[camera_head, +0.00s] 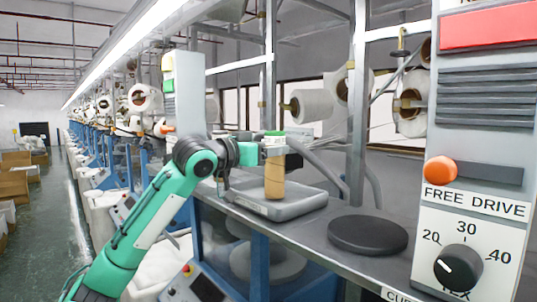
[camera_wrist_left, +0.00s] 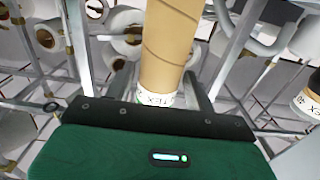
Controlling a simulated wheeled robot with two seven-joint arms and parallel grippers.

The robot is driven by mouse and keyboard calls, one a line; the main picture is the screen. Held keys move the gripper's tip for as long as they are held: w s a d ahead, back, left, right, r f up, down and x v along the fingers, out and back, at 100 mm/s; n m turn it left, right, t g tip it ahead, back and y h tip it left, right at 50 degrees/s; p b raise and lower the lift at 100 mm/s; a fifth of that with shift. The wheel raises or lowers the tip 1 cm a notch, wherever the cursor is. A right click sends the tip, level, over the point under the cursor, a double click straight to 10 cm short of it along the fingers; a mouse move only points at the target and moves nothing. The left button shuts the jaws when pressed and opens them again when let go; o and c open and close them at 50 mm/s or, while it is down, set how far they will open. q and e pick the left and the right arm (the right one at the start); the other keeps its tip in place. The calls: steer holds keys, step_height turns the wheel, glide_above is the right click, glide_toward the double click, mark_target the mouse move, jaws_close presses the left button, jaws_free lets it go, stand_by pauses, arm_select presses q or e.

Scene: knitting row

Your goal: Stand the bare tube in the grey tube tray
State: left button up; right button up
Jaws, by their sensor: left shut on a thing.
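The bare tube (camera_head: 275,178) is a brown cardboard cylinder with a white and green band at its top. It is upright. My left gripper (camera_head: 275,152) is shut on the tube near its top end, coming in from the left. In the left wrist view the tube (camera_wrist_left: 166,45) runs up from between my fingers, its white printed band close to the palm. The grey tube tray (camera_head: 300,209) lies under the tube on the machine's shelf. The tube's lower end is over the tray's inside; I cannot tell whether it touches the floor of the tray. My right gripper is not in view.
A dark round disc (camera_head: 368,234) lies on the shelf right of the tray. A control panel with a knob (camera_head: 459,267) and orange button stands at the right. A grey metal post (camera_head: 358,110) rises behind the shelf. White yarn cones (camera_head: 313,105) hang behind.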

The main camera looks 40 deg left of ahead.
arm_select(q)
steer(key=shift+f, duration=0.4)
steer(key=shift+f, duration=0.1)
steer(key=o, duration=1)
